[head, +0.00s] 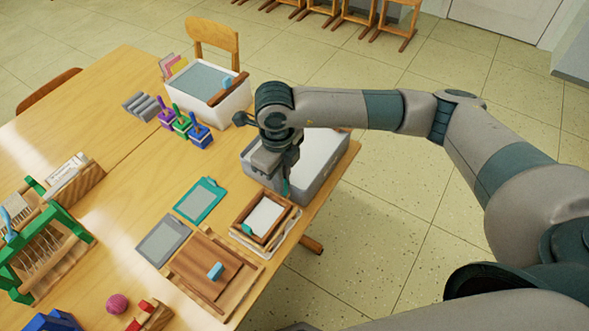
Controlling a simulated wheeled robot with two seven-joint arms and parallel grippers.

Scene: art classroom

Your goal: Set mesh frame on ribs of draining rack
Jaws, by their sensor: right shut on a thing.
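A small wooden frame with a pale panel, which I take for the mesh frame (265,217), is at the table's right side, over a white cloth or pad. My right gripper (285,188) points down at its far edge and is shut on it; the exact contact is partly hidden. I cannot tell whether the frame is lifted. My left gripper is not in view.
A grey tub (313,182) with white contents stands just behind my right gripper. A white tub (232,105) and several coloured handled tools (181,123) stand farther back. A teal-framed panel (201,200), a grey panel (163,239) and wooden boards (212,262) lie to the left.

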